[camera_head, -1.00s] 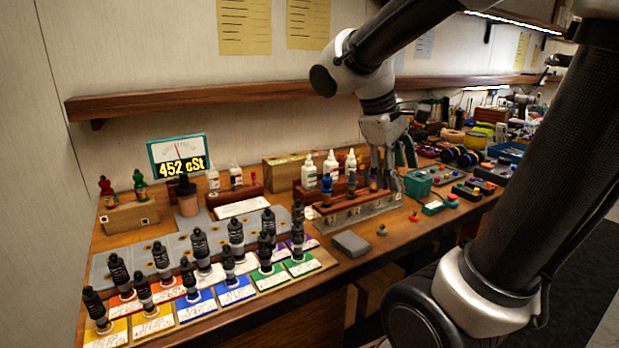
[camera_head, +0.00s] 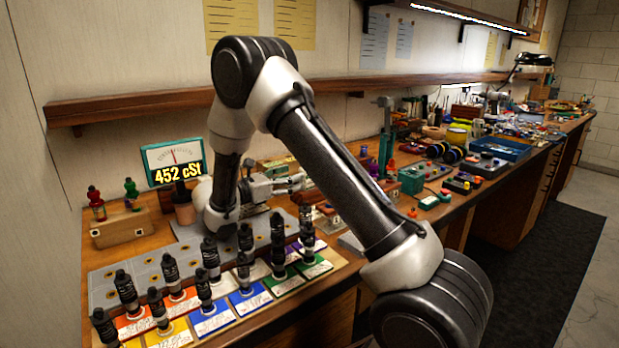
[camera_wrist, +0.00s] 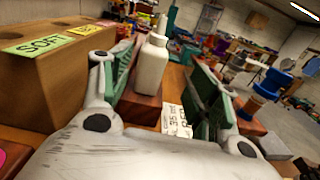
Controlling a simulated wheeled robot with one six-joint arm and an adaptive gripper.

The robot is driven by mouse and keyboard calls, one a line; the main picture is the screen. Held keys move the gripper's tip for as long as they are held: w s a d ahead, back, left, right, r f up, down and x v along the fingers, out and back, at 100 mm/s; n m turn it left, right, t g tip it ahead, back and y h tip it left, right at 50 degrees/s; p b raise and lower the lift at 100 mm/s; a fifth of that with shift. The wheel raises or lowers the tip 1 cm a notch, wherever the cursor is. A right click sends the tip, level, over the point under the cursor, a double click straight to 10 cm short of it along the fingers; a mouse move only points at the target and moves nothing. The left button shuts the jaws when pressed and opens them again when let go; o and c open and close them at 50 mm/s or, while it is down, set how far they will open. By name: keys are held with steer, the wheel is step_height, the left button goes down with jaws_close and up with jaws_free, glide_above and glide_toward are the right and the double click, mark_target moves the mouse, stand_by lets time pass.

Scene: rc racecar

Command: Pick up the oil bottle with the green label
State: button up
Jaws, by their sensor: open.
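My gripper (camera_wrist: 163,75) is open, its two green-padded fingers spread on either side of a white bottle with a narrow nozzle (camera_wrist: 151,66) in the wrist view. The bottle stands upright on a red-brown wooden block (camera_wrist: 140,108), ahead of my palm; contact cannot be told. No green label shows on its visible side. In the head view my gripper (camera_head: 297,184) points right, low over the bench, and my arm hides the white bottles. Several dark bottles stand in front, two near green cards (camera_head: 286,284).
A wooden block with "SOFT" on a green tag (camera_wrist: 40,43) stands close left of my fingers. A white text card (camera_wrist: 176,120) lies by the bottle. Dark bottles on coloured cards fill the bench front, near my arm. A shelf (camera_head: 150,108) runs along the wall above.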

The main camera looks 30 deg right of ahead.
steer(key=shift+w+d, duration=0.4)
steer(key=shift+d, duration=0.85)
steer(key=shift+w+d, duration=0.4)
steer(key=shift+d, duration=0.8)
steer(key=shift+w+d, duration=0.4)
steer(key=shift+d, duration=0.85)
steer(key=c, duration=1.1)
